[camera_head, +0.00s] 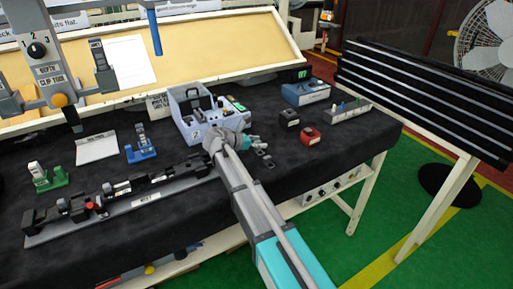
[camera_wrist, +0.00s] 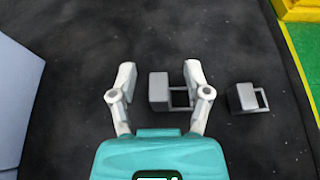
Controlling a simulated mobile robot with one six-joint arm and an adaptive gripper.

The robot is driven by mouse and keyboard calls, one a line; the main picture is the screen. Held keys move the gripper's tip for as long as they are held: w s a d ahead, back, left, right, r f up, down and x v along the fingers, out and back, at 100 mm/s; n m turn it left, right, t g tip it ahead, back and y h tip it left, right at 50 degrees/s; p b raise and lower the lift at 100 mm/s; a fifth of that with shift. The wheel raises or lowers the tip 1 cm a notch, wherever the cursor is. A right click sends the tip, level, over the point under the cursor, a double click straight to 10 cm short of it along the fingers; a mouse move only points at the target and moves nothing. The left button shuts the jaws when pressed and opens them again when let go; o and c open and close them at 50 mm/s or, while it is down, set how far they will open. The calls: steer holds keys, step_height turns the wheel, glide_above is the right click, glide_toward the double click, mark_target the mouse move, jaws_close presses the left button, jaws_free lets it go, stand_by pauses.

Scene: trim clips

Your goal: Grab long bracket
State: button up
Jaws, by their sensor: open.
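Two grey brackets, each a solid block with an open loop on its right side, lie on the black cloth in the wrist view. The longer bracket (camera_wrist: 159,88) lies between my gripper's fingers, its loop close to the right finger; I cannot tell if they touch. The shorter bracket (camera_wrist: 242,97) lies to the right, outside the fingers. My gripper (camera_wrist: 160,76) is open, its two grey fingers spread. In the head view my gripper (camera_head: 253,143) is low over the table, right of the grey case, with the small brackets (camera_head: 265,158) just beyond and below it.
The grey case (camera_head: 190,127) stands close left of my gripper; its side (camera_wrist: 15,95) shows in the wrist view. A red block (camera_head: 309,136) and a black block (camera_head: 288,118) sit to the right. A long rail fixture (camera_head: 130,205) lies at left. Cloth between is clear.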

jaws_close()
stand_by(0.3)
steer(key=shift+r, duration=0.15)
steer(key=shift+r+p, duration=0.95)
steer(key=shift+p, duration=0.1)
steer(key=s+d+r+p, duration=0.5)
steer(key=s+r+p, duration=0.6)
steer(key=s, duration=0.2)
